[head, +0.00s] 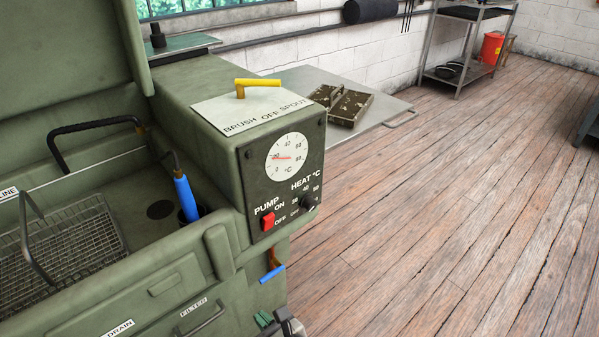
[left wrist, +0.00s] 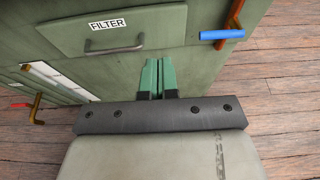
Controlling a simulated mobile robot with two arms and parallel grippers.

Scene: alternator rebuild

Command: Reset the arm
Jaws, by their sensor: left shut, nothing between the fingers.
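My left gripper (head: 266,319) shows at the bottom edge of the head view, in front of the green parts washer (head: 215,255). In the left wrist view its two green fingers (left wrist: 157,76) lie together, shut, with nothing between them. They point at the washer's front, just below and right of the filter drawer handle (left wrist: 115,48). I cannot tell the exact gap to the panel. My right gripper is in neither view.
A blue-handled lever (head: 271,273) sticks out from the washer's side, near my left gripper. The control box (head: 283,185) stands above it. The wooden floor (head: 450,220) to the right is clear.

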